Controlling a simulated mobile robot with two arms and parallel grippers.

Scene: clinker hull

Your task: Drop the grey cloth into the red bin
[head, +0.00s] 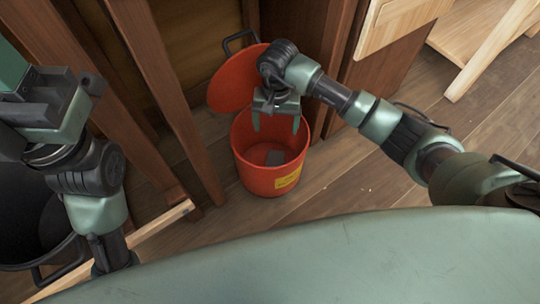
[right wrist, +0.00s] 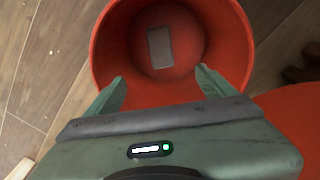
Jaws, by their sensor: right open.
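The red bin (head: 266,180) stands on the floor with its round lid (head: 232,85) open at the back; it also shows in the right wrist view (right wrist: 108,40). The grey cloth (head: 275,158) lies flat on the bottom of the bin, as a small grey rectangle in the right wrist view (right wrist: 159,47). My right gripper (head: 276,123) is open and empty over the mouth of the bin, its two fingers (right wrist: 160,80) apart and pointing down, clear of the cloth. My left gripper (head: 45,100) is at the left edge; its jaws are not clear.
A black bin (head: 38,225) stands at the lower left. Dark wooden posts (head: 165,100) rise left of the red bin, and a wooden cabinet (head: 375,85) stands close on its right. A pale wooden strip (head: 120,250) runs near my left arm. The plank floor (head: 350,165) right of the bin is open.

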